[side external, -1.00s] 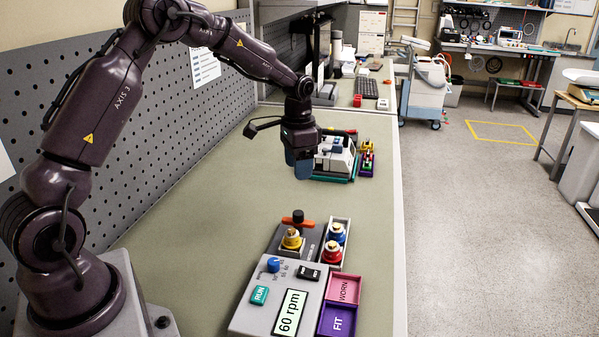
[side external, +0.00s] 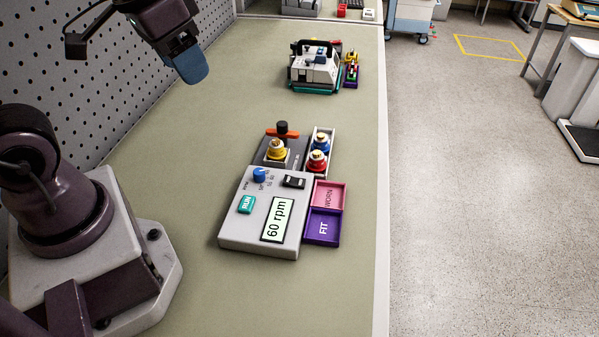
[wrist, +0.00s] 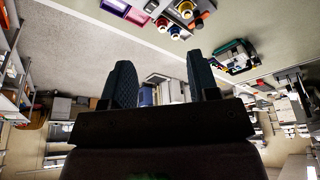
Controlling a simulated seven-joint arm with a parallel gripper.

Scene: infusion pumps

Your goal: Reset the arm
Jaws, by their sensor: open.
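My gripper (side external: 190,66) is at the upper left in the side external view, raised above the bench near the pegboard and clear of everything. In the wrist view its two fingers (wrist: 160,86) stand apart with nothing held between them. The grey pump console (side external: 268,210) with a RUN button and a 60 rpm display sits on the bench. Behind it are a yellow-topped piece (side external: 276,150) and a dark knob on an orange bar (side external: 282,130). A tray (side external: 330,142) holds a blue piece (side external: 320,143) and a red piece (side external: 317,160).
The pink WORN bin (side external: 329,195) and purple FIT bin (side external: 323,228) look empty beside the console. A white pump unit (side external: 316,70) stands farther back, next to a small purple tray (side external: 351,80) of coloured parts. The bench's left middle is clear.

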